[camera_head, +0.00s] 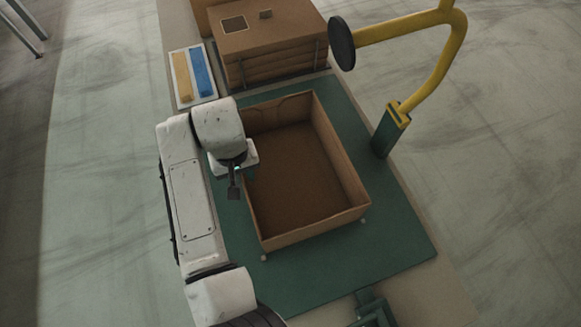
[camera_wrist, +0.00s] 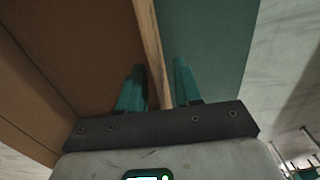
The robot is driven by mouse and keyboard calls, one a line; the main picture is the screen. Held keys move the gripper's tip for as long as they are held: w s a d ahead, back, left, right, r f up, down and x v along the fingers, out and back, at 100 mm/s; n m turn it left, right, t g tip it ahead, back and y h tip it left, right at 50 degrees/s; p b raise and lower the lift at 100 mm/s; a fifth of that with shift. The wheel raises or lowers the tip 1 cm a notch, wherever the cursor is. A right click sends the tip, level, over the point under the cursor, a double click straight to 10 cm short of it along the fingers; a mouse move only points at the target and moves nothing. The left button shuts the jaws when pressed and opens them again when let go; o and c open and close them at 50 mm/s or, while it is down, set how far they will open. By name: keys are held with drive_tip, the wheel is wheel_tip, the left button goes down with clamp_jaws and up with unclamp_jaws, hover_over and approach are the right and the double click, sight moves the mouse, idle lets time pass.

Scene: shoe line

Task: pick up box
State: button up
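The box (camera_head: 305,180) is an open brown cardboard box. It stands upright on a green mat, and its inside looks empty. My gripper (camera_head: 236,188) is at the box's left wall in the head view. In the wrist view, the thin top edge of the box wall (camera_wrist: 151,40) runs between the two teal fingers of my gripper (camera_wrist: 160,68). One finger is on the inner side and one on the outer side. A narrow gap shows between the wall and the right finger, so the fingers are around the wall, not clamped on it.
The green mat (camera_head: 385,240) has bare room to the right and front of the box. Stacked brown cardboard (camera_head: 275,45) stands behind it. A tray (camera_head: 195,75) with yellow and blue pieces lies at the back left. A yellow curved post (camera_head: 440,70) rises at the right.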

drive_tip(key=shift+f, duration=0.5)
clamp_jaws()
idle(1.1)
